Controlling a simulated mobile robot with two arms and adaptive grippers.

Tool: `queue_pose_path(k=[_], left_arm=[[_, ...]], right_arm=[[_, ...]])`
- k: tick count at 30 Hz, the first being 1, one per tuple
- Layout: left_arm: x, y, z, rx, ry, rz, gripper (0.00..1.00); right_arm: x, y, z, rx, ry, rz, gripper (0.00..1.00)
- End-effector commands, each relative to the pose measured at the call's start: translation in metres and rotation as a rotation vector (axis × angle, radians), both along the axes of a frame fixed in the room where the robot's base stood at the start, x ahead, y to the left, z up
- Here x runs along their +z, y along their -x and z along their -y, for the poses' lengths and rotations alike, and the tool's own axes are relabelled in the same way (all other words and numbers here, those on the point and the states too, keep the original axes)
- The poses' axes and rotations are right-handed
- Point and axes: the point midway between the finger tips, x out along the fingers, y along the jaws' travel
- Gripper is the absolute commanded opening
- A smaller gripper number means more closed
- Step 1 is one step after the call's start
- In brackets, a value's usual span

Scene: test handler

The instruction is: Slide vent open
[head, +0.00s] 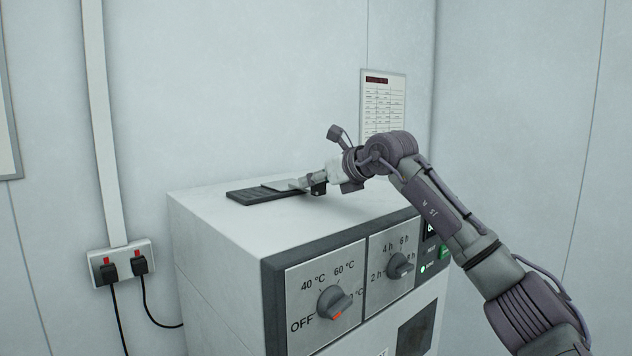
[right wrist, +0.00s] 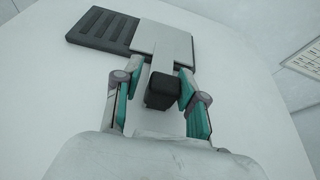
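The vent is a dark slatted plate (head: 258,194) lying flat on top of the white machine; its slats also show at upper left in the right wrist view (right wrist: 100,29). A grey metal slide (right wrist: 163,40) covers the right part of it. A black knob (right wrist: 162,90) stands at the slide's near end; it also shows in the head view (head: 319,189). My right gripper (right wrist: 158,82) is open, with its fingers on both sides of the knob. The right finger is close to the knob or touching it; a gap shows on the left. My left gripper is not in view.
The white machine (head: 215,235) has a front panel with a temperature dial (head: 334,302) and a time dial (head: 399,266). A wall socket with two plugs (head: 121,264) is at left. A paper chart (head: 383,100) hangs on the wall behind. The machine top around the vent is clear.

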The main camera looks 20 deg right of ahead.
Motion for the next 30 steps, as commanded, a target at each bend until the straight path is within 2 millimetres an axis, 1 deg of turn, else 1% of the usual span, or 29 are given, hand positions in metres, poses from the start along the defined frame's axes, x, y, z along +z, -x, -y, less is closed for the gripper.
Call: queue_pose_path(k=[1, 2, 3, 6, 8, 10, 11, 14, 17, 24, 27, 30], left_arm=[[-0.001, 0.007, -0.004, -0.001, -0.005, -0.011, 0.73], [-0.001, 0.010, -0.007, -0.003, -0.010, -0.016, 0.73], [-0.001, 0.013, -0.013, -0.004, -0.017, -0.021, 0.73], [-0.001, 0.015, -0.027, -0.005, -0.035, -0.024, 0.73], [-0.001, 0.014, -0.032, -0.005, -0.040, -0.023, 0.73], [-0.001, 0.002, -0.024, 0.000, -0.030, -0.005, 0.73], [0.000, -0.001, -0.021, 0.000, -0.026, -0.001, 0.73], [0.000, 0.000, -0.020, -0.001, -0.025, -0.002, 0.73], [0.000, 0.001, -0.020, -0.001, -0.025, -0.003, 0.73], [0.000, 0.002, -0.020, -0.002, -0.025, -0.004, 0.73], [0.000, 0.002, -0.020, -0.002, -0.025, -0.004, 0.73], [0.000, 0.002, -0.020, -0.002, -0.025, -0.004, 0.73]], right_arm=[[0.000, 0.000, -0.001, 0.002, 0.000, 0.001, 0.54], [0.000, 0.000, -0.002, 0.003, -0.001, 0.001, 0.56], [0.000, 0.000, -0.002, 0.003, -0.001, 0.001, 0.56], [0.000, 0.000, -0.001, 0.003, -0.001, 0.001, 0.56], [0.000, 0.000, -0.001, 0.002, 0.000, 0.001, 0.56], [0.001, 0.001, -0.001, 0.002, 0.000, 0.001, 0.56], [0.001, 0.001, -0.001, 0.002, 0.000, 0.001, 0.56], [0.004, 0.008, 0.002, 0.002, -0.001, 0.003, 0.56], [0.010, 0.022, 0.007, 0.002, 0.002, 0.004, 0.56], [0.031, 0.068, 0.022, 0.002, 0.003, 0.005, 0.56], [0.038, 0.084, 0.027, 0.002, 0.001, 0.005, 0.56], [0.043, 0.095, 0.031, 0.003, 0.002, 0.003, 0.56]])
